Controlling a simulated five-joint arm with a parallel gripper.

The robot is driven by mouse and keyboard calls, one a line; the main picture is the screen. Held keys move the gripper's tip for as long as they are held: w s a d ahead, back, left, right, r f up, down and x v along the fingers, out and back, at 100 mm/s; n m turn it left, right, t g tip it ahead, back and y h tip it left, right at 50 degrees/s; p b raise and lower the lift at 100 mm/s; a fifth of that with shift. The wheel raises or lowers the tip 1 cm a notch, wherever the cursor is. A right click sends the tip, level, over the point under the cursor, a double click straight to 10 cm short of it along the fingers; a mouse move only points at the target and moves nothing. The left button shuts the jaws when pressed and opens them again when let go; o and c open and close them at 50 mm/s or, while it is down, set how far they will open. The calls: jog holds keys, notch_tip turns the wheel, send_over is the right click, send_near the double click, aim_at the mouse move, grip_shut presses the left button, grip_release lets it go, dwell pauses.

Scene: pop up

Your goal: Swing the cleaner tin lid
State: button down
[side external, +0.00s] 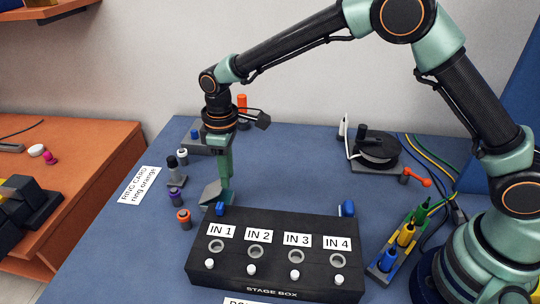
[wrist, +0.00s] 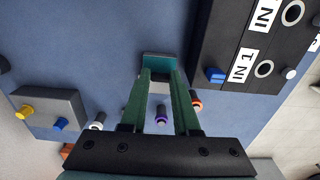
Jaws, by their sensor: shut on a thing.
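The cleaner tin (side external: 210,193) is a small grey, boxy thing with a slanted side, just behind the left end of the stage box. It also shows in the wrist view as a teal-topped block (wrist: 160,60) at my fingertips. My gripper (side external: 226,198) points down with its green fingers and touches the tin's right side. In the wrist view the fingers of my gripper (wrist: 162,80) come together on the block, so it is shut on what looks like the lid. The fingers hide part of the tin, and I cannot tell how far the lid is turned.
The black stage box (side external: 275,282) with sockets IN 1 to IN 4 stands close in front. Several plugs, one with an orange ring (side external: 184,219), stand to the left. A grey block (wrist: 50,108) holds more plugs. A cable reel (side external: 378,150) is at the back right.

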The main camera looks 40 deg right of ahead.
jog(key=shift+s+d+f+t+y, duration=0.3)
jog(key=shift+s+d+f+t, duration=0.1)
jog(key=shift+t, duration=0.1)
jog(key=c, duration=0.6)
grip_release()
jog(key=shift+c, duration=0.2)
notch_tip(320, 180, up, 12)
jog(key=s, duration=0.1)
jog(key=shift+s+d, duration=0.15)
jog(key=shift+d, duration=0.15)
